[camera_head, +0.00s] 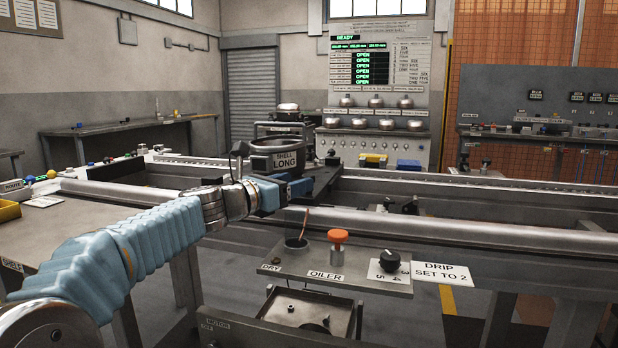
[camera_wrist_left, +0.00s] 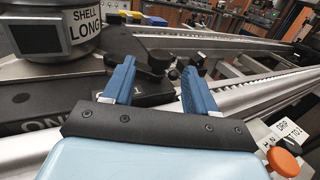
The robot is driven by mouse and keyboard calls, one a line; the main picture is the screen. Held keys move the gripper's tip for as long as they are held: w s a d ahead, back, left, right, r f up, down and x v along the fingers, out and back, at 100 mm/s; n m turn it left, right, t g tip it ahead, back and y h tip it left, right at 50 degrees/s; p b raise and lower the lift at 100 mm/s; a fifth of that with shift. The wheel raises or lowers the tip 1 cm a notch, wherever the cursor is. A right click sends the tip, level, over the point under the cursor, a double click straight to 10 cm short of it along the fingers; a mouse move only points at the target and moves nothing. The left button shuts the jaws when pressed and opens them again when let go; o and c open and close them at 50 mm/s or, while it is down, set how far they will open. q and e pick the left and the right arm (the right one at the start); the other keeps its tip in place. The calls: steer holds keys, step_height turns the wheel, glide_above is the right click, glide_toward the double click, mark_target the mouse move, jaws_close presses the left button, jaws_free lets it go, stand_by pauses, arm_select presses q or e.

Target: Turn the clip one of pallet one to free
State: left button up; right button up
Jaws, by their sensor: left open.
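Pallet one is a dark plate on the conveyor rails (camera_head: 322,182). In the left wrist view its plate (camera_wrist_left: 30,82) fills the left side, with part of a "ONE" label showing. A grey round shell marked "SHELL LONG" (camera_head: 284,160) stands on it; it also shows in the left wrist view (camera_wrist_left: 62,28). A small black clip-like part (camera_wrist_left: 152,60) sits at the plate's edge, beyond and between my left fingertips; I cannot tell its turn or whether they touch. My left gripper (camera_wrist_left: 158,72), with blue fingers, is open; in the head view it (camera_head: 296,188) is beside the shell's base.
An oiler panel (camera_head: 330,268) with an orange knob (camera_head: 338,236) and a black dial (camera_head: 389,261) stands in front of the rails. A metal rail (camera_head: 450,233) runs across to the right. A status board (camera_head: 378,66) hangs behind.

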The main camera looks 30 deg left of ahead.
mark_target(308, 175)
arm_select(q)
steer(key=w, duration=0.2)
steer(key=w+d, duration=0.1)
steer(key=w, duration=0.2)
steer(key=shift+w+p, duration=0.15)
steer(key=shift+p, duration=0.25)
